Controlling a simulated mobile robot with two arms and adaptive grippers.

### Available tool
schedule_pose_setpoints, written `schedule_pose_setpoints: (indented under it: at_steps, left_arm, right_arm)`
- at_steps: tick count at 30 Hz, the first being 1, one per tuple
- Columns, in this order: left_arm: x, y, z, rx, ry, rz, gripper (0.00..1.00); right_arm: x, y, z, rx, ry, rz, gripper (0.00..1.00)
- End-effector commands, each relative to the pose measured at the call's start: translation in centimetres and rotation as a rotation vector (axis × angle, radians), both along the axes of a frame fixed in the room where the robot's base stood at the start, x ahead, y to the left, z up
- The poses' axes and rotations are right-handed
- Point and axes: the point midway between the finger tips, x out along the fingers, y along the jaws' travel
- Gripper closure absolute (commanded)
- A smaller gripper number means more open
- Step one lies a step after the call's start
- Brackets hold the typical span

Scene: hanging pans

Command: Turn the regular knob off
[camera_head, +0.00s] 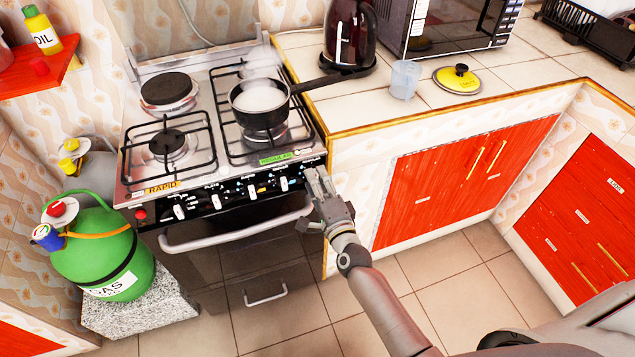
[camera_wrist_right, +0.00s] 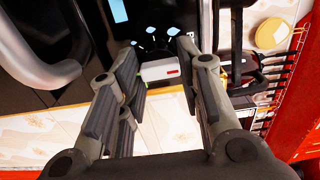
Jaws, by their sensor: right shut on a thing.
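The stove's control panel (camera_head: 232,192) carries a row of white knobs, with a green "REGULAR" label (camera_head: 275,158) on the cooktop above its right part. My right gripper (camera_head: 315,180) is at the right end of the panel and hides the knob there in the head view. In the right wrist view, a white knob (camera_wrist_right: 160,71) with a red mark sits between the fingers of my right gripper (camera_wrist_right: 166,66), which is shut on it. Blue-white flame marks are printed beside this knob. My left gripper is not in view.
A pan (camera_head: 262,98) with whitish, steaming contents stands on a right burner, its handle reaching over the counter. The oven handle (camera_head: 235,232) sticks out below the panel. A green gas bottle (camera_head: 100,250) stands at the left. The floor in front is clear.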

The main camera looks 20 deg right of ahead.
Motion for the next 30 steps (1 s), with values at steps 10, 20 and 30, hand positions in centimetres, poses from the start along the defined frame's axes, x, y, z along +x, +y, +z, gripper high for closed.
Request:
schedule_pose_setpoints:
  at_steps: [10,20,30]
  left_arm:
    - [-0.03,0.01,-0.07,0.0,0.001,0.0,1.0]
    - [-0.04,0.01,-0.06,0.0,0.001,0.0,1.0]
    - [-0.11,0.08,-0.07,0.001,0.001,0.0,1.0]
  right_arm:
    - [-0.03,-0.06,-0.05,0.034,0.002,-0.001,0.91]
    - [-0.03,-0.04,-0.05,0.033,0.002,-0.001,0.56]
    - [-0.02,-0.01,-0.02,0.032,0.002,0.0,0.46]
